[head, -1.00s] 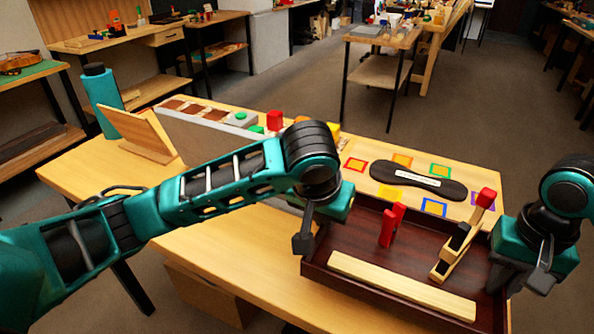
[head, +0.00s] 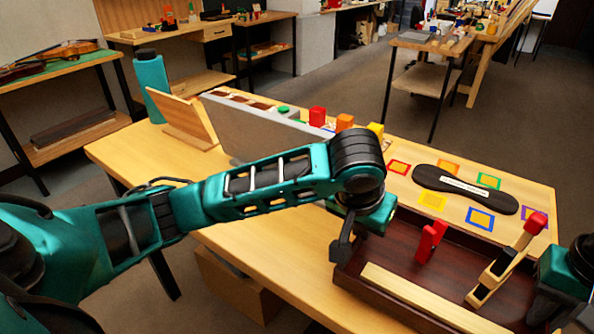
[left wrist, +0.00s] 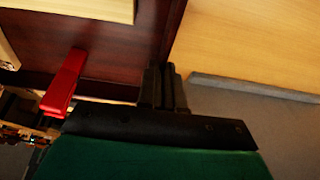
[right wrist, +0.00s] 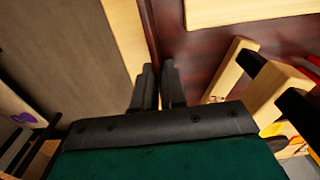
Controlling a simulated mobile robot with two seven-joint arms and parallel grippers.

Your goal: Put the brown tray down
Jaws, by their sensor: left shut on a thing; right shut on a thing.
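The dark brown tray (head: 455,266) is at the near right of the wooden table (head: 270,235). My left gripper (head: 343,250) is shut on its left wall; this grip also shows in the left wrist view (left wrist: 165,85). My right gripper (head: 542,306), at the right picture edge, is shut on the opposite wall, as the right wrist view (right wrist: 155,88) shows. The tray looks about level. I cannot tell whether its underside touches the table. In it are a pale wooden strip (head: 425,300), a red piece (head: 430,241) and a wooden clamp with a red end (head: 505,262).
A black rest with a white label (head: 465,188) and several coloured squares, such as the red one (head: 398,167), lie behind the tray. Further left stand a grey panel (head: 240,125), a wooden stand (head: 195,125) and a teal bottle (head: 153,85). The table's left front is clear.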

